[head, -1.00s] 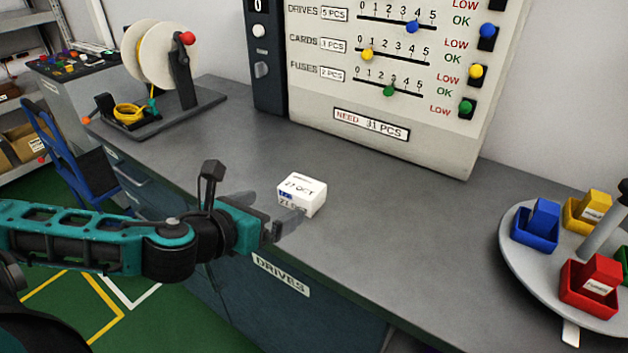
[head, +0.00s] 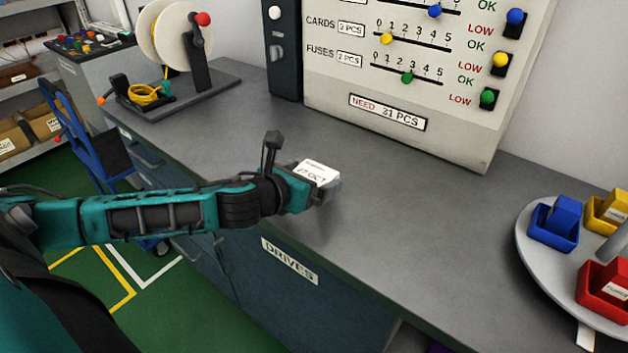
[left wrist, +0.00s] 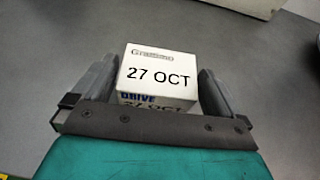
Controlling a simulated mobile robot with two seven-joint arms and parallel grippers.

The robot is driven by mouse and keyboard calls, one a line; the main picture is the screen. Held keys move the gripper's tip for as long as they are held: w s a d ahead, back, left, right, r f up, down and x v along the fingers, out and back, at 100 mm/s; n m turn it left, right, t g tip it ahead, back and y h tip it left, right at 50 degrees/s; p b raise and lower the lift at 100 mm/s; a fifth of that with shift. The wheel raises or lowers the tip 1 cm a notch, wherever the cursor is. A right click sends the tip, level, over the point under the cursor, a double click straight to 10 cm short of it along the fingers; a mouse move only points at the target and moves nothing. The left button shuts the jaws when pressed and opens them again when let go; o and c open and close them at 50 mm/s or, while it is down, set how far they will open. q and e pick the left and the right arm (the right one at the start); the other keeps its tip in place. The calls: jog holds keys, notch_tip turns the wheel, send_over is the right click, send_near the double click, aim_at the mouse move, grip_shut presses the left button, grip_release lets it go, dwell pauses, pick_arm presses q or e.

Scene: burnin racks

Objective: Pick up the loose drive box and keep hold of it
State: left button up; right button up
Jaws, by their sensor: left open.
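The loose drive box (head: 318,171) is a small white box marked "27 OCT", resting on the grey bench. My left gripper (head: 322,186) is at the box and partly hides it in the head view. In the left wrist view the box (left wrist: 158,72) sits between the two grey fingers of the gripper (left wrist: 157,88). The fingers are open, one on each side, with a narrow gap at least at the upper right. The box's lower front, with a "DRIVE" label, is partly hidden by the gripper body. My right gripper is not in view.
The bench top (head: 430,210) is clear right of the box. A round grey tray (head: 535,262) with blue, yellow and red bins stands at right. A gauge board (head: 400,110) stands behind. A spool stand (head: 205,85) is at back left. The bench's front edge is close below the gripper.

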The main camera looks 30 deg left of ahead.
aim_at(320, 173)
pick_arm(q)
jog(key=shift+x, duration=2)
jog(key=shift+c, duration=0.3)
jog(key=c, duration=0.7)
jog(key=shift+r, duration=0.15)
